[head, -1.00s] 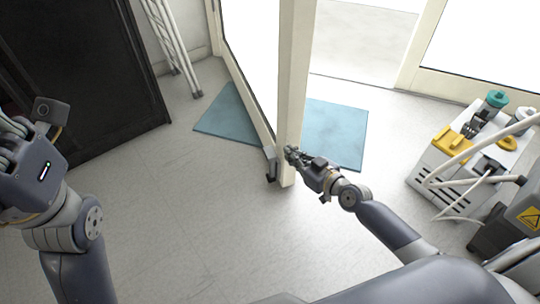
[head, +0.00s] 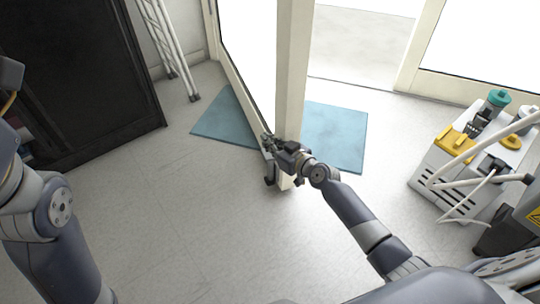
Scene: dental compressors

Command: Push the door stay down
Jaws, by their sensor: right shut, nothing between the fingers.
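The glass door with a cream frame (head: 294,70) stands open in the middle of the head view. The door stay (head: 269,174) is a small dark fitting low on the door's left face, near its free edge. My right gripper (head: 267,141) is shut and empty. It is at the lower end of the door, just above the stay, with its fingertips reaching across the door's edge to the left face. Whether it touches the stay or the door cannot be told. My left arm shows at the left edge, with its gripper out of the picture.
A blue mat (head: 335,135) lies on the floor under and behind the door. Dental compressors (head: 455,165) with hoses stand at the right. A dark cabinet (head: 80,80) and a white rack (head: 168,45) stand at the left. The floor in front is clear.

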